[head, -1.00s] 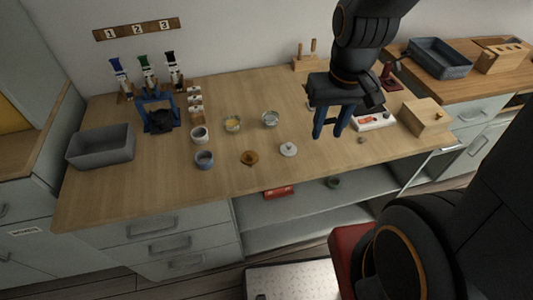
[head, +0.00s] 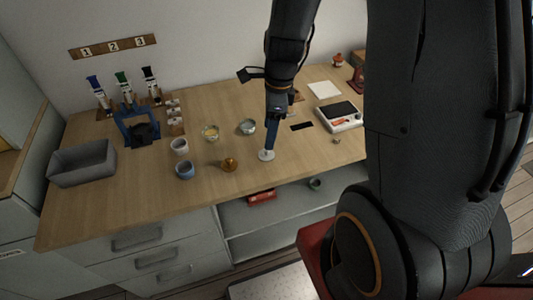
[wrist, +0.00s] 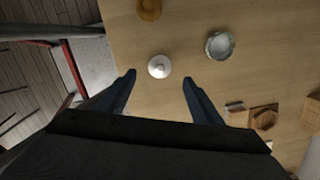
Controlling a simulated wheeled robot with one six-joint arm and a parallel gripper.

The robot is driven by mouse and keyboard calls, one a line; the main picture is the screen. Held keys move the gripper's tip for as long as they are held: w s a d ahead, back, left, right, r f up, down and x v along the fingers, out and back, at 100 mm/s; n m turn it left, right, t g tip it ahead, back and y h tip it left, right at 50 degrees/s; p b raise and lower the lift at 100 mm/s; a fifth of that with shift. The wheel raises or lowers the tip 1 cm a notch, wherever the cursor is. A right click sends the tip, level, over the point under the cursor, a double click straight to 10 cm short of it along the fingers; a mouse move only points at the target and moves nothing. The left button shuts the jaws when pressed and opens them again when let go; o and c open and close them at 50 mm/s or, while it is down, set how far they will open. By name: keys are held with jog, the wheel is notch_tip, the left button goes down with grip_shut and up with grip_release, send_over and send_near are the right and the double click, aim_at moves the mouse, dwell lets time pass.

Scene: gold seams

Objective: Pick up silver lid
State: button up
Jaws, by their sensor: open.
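The silver lid (head: 266,155) is a small pale disc with a knob, lying on the wooden worktop near its front edge. It also shows in the wrist view (wrist: 159,67), just beyond the fingertips and between their lines. My gripper (head: 272,146) points down close above the lid in the head view. In the wrist view my gripper (wrist: 159,76) has its two blue fingers spread wide, with nothing between them. Whether a finger touches the lid cannot be told.
A gold-brown lid (head: 229,165) lies to the left of the silver lid. A glass bowl (head: 247,127) stands behind it. A blue cup (head: 185,170), a white cup (head: 180,146) and a yellow-filled bowl (head: 210,133) stand further left. A white scale (head: 338,117) is at the right.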

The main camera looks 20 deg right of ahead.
aim_at(266, 153)
jog(key=shift+w+f+m, duration=0.1)
jog(key=shift+f+m, duration=0.3)
jog(key=shift+f, duration=0.1)
jog(key=shift+w+a+f+p, duration=0.1)
jog(key=shift+a+f+p, duration=0.1)
jog(key=shift+f, duration=1.6)
jog(key=shift+w+a+f+p, duration=0.1)
jog(key=shift+f+p, duration=0.05)
jog(key=shift+f, duration=1.6)
jog(key=shift+c, duration=0.3)
jog(key=c, duration=1)
